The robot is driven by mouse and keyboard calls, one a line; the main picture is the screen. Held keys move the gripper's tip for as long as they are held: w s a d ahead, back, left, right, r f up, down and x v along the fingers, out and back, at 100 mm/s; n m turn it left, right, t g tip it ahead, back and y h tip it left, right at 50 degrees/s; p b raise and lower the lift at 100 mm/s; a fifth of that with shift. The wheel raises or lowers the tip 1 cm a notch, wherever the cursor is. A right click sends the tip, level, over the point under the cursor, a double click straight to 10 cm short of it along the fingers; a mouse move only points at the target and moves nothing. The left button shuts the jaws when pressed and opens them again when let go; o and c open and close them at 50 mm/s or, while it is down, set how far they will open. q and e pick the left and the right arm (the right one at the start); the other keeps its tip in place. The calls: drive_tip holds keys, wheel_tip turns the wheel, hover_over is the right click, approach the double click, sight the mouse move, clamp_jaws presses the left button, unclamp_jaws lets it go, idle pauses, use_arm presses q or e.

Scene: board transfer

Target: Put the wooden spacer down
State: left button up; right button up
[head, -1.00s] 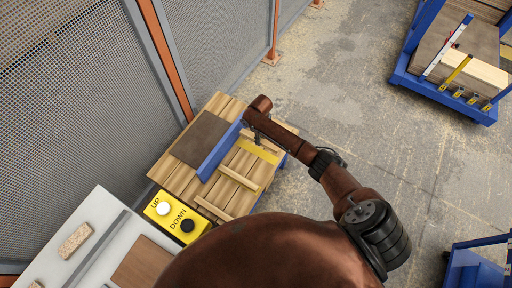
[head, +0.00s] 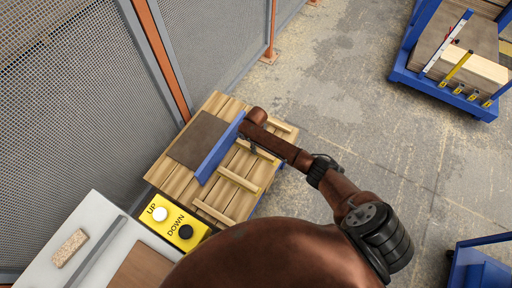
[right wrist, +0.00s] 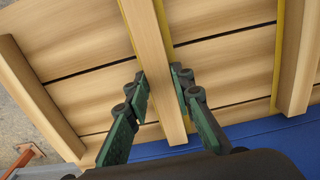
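The wooden spacer (right wrist: 150,50) is a pale strip between the fingers of my right gripper (right wrist: 160,80) in the right wrist view. The green finger pads lie close along both its sides and look shut on it. A yellow marking (right wrist: 165,20) shows along both edges of the spacer, over the planks. Whether its underside fully touches them is hard to tell. In the head view the spacer (head: 262,153) lies beside the blue upright, and my right gripper (head: 248,145) is mostly hidden under my wrist. My left gripper is not in view.
Other pale spacers (head: 238,180) lie roughly parallel on the plank stack. A blue upright (head: 218,152) and a brown board (head: 200,140) are left of them. The yellow UP/DOWN button box (head: 172,222) stands in front. A mesh fence (head: 75,80) closes the left side.

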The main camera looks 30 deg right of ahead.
drive_tip(key=o, duration=0.4)
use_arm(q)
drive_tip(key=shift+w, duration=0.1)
use_arm(e)
drive_tip(key=shift+r, duration=0.1)
use_arm(q)
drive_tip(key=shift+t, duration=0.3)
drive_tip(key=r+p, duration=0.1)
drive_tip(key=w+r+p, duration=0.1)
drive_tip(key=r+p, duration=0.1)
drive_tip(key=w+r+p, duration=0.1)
drive_tip(key=p, duration=0.1)
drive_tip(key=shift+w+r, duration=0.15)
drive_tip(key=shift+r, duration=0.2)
use_arm(e)
wheel_tip(320, 180, up, 12)
drive_tip(key=shift+r, duration=0.1)
